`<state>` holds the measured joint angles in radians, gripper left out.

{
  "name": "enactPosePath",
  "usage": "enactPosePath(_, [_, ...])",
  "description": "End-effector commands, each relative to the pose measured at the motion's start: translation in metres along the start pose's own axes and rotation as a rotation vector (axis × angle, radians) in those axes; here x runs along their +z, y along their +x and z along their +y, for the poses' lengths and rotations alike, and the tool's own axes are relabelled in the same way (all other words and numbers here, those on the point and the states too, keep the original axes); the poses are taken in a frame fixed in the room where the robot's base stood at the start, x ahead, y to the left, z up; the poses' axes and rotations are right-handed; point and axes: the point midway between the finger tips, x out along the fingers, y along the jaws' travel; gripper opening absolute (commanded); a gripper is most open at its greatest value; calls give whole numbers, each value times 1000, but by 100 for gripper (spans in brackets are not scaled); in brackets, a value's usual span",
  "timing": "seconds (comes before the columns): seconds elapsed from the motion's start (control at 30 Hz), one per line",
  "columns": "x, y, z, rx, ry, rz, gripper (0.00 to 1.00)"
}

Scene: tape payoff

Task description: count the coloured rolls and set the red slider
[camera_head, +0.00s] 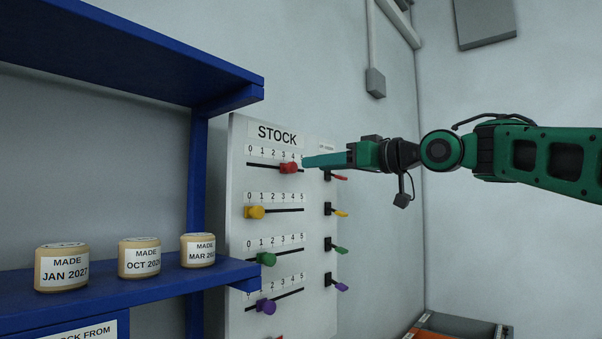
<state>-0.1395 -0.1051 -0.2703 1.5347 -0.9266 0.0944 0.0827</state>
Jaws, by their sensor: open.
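A white STOCK panel (237,225) on the wall bears several horizontal sliders with scales from 0 to 5. The red slider knob (288,168) is on the top scale, around 3 to 4. Three tan rolls show: JAN 2027 (62,268), OCT (139,258) and MAR (198,250), the last two years unclear.
The rolls stand on a blue shelf (150,286); a partly cut-off label reading "STOCK FROM" (88,333) is below. Small red, yellow, green and purple levers (340,249) line the panel's right side. An orange bin (440,337) shows at the bottom right.

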Motion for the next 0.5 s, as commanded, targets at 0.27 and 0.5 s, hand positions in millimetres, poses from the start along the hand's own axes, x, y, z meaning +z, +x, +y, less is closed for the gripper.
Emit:
enactPosePath(0.27, [1, 49, 0, -1, 1, -2, 41])
enactPosePath(0.5, [1, 71, 1, 2, 2, -2, 41])
